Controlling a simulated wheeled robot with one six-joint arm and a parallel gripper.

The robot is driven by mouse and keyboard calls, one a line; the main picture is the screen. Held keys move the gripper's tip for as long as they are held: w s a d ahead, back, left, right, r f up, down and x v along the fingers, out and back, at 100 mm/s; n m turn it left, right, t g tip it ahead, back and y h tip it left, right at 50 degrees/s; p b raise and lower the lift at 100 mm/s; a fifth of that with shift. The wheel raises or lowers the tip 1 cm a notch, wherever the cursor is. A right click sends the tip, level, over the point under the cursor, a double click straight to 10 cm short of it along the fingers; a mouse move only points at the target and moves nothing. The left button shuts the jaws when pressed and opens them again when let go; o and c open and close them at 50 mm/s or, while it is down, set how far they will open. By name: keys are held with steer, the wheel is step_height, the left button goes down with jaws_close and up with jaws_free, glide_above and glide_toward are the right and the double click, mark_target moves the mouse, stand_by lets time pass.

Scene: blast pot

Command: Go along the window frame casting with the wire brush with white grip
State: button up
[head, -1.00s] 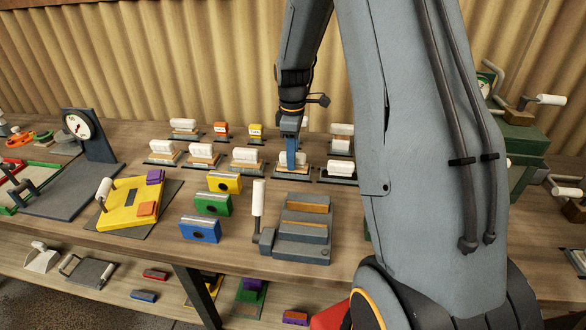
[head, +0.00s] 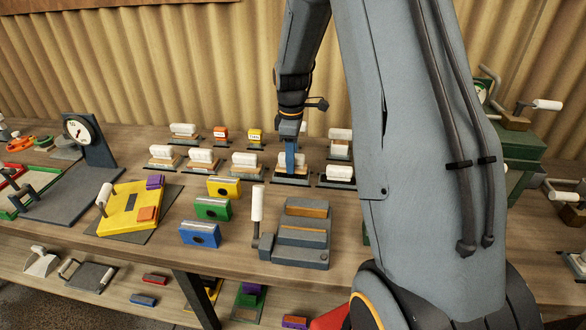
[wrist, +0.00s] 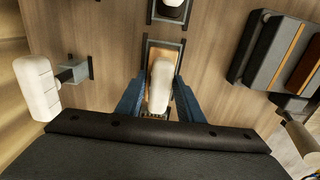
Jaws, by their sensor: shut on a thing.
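My gripper (head: 290,168) has blue fingers and points down at the row of white-gripped tools in the middle of the table. In the wrist view my gripper (wrist: 158,98) is shut on the white grip (wrist: 160,85) of a brush, one finger on each side. The brush's body (wrist: 159,52) sits within a dark frame-like holder on the table. In the head view the brush (head: 302,166) is partly hidden behind the finger. I cannot tell which thing is the window frame casting.
Similar white-gripped tools stand close by, at left (head: 245,160) and right (head: 340,173). A grey stepped block (head: 305,232) with a white-handled lever stands in front. Blue, green and yellow blocks (head: 212,208) stand left of it. A dial gauge (head: 76,129) is further left.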

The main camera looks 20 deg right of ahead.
steer(key=shift+r+p, duration=1.2)
steer(key=shift+r, duration=0.8)
